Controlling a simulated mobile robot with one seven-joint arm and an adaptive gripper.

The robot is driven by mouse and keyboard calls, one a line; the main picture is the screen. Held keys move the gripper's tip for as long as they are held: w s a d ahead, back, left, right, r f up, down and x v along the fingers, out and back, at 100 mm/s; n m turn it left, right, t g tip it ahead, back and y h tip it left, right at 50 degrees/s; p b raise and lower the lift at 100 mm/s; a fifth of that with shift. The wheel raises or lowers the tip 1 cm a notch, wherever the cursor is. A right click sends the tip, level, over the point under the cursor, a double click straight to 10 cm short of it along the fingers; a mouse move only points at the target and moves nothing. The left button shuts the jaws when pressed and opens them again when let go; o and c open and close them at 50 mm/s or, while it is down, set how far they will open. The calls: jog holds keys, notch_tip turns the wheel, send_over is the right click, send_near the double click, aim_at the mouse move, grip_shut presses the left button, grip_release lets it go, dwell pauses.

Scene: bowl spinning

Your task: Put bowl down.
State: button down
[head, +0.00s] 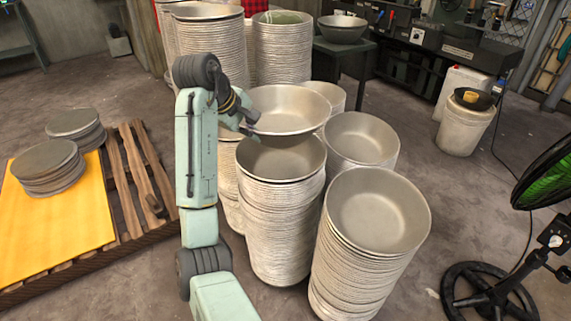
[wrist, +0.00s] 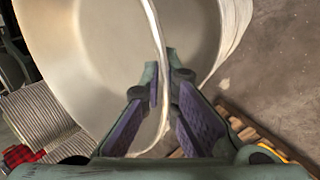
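A wide metal bowl (head: 289,104) is held just above and behind the front-middle stack of bowls (head: 281,160), and looks slightly tilted. My gripper (head: 252,118) is at the bowl's left rim in the head view, partly hidden by my wrist. In the wrist view, the rim of the bowl (wrist: 95,60) runs between the two fingertips of my gripper (wrist: 163,72), which are closed on it. The bowl's underside and any contact with the stack below are hard to make out.
More tall bowl stacks stand close by: front right (head: 378,210), behind it (head: 361,140), and at the back (head: 208,50). A wooden pallet (head: 130,180) with a yellow sheet (head: 60,225) and flat discs (head: 48,165) lies left. A green fan (head: 545,180) stands right.

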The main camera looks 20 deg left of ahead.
send_over(255, 176)
jog(key=f, duration=0.5)
jog(key=shift+w+a+f, duration=0.2)
jog(key=shift+w+f, duration=0.15)
jog(key=shift+f, duration=1.95)
jog(key=shift+w+f, duration=0.1)
jog(key=shift+f, duration=0.55)
jog(key=c, duration=1.8)
grip_release()
jog(key=shift+r, duration=0.5)
jog(key=p+v, duration=0.1)
jog(key=v, duration=1.1)
